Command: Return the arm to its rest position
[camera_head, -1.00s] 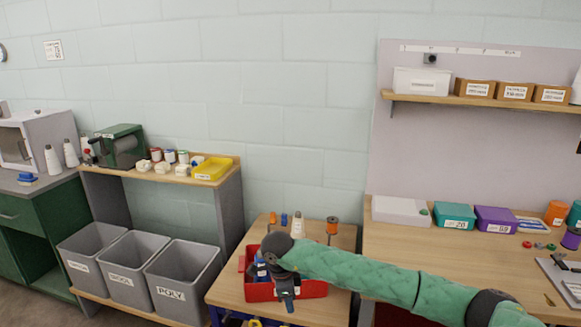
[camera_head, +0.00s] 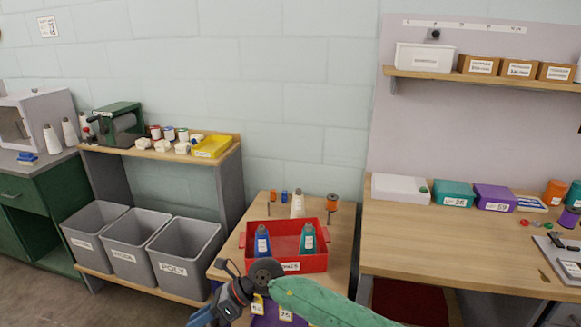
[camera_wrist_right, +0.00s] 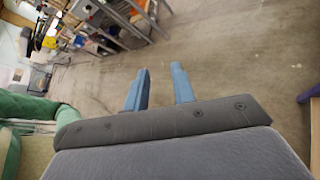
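My right arm in its green sleeve (camera_head: 325,304) comes in from the bottom of the head view. My right gripper (camera_head: 214,312) hangs in front of the small wooden table, at the lower edge of the view. In the right wrist view its two blue fingers (camera_wrist_right: 160,72) stand apart with nothing between them, and bare floor lies beyond. The red bin (camera_head: 318,263) on the small table holds a blue cone (camera_head: 262,244) and a teal cone (camera_head: 308,241), both upright. My left gripper is not in view.
A white cone (camera_head: 297,205) and spools on pegs (camera_head: 332,203) stand behind the bin. Yellow-tagged purple material (camera_head: 270,317) lies below the table front, close to my right wrist. Grey bins (camera_head: 185,257) stand at left and a workbench (camera_head: 420,236) at right.

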